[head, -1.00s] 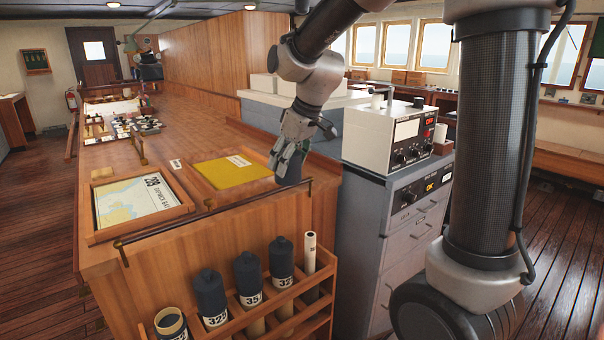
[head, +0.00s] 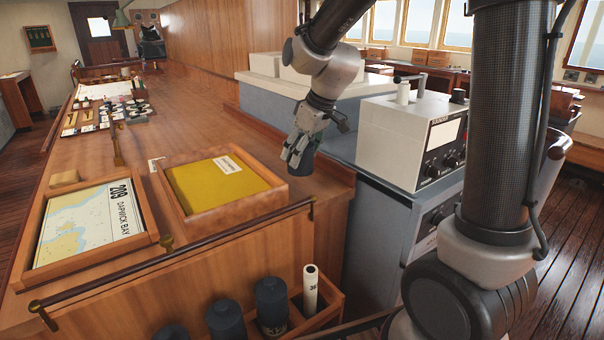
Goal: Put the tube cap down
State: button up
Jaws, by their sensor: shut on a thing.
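My gripper (head: 296,157) is shut on a dark blue-grey tube cap (head: 303,164). It holds the cap above the right end of the wooden counter (head: 195,135), beside the tray with the yellow folder. The fingers partly hide the cap. From this view I cannot tell whether the cap touches the wood. Several dark-capped tubes (head: 271,300) stand in the wooden rack (head: 322,312) at the counter's front, cut off by the bottom edge. A pale rolled chart (head: 310,290) stands there too.
A tray holds a yellow folder (head: 217,182); left of it lies a framed chart (head: 90,225). A dark rail (head: 210,235) runs along the counter's front edge. A white instrument box (head: 415,135) stands to the right.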

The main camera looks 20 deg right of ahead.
jog(key=shift+f, duration=2.8)
jog(key=shift+f, duration=0.1)
jog(key=o, duration=0.7)
jog(key=shift+o, duration=0.2)
jog(key=v, duration=1.2)
jog(key=shift+a, duration=0.1)
jog(key=shift+s, duration=0.25)
jog(key=s+d+m+h, duration=0.1)
jog(key=s+d+m, duration=0.1)
jog(key=s+d, duration=0.2)
jog(key=s+d+m+h, duration=0.1)
jog(key=s+d+m, duration=0.2)
jog(key=s, duration=0.8)
jog(key=s+d+r+m, duration=0.1)
jog(key=s+d+m, duration=0.1)
jog(key=s+d, duration=0.3)
jog(key=s, duration=0.2)
jog(key=shift+s+t+h, duration=0.3)
jog(key=shift+t+h, duration=0.1)
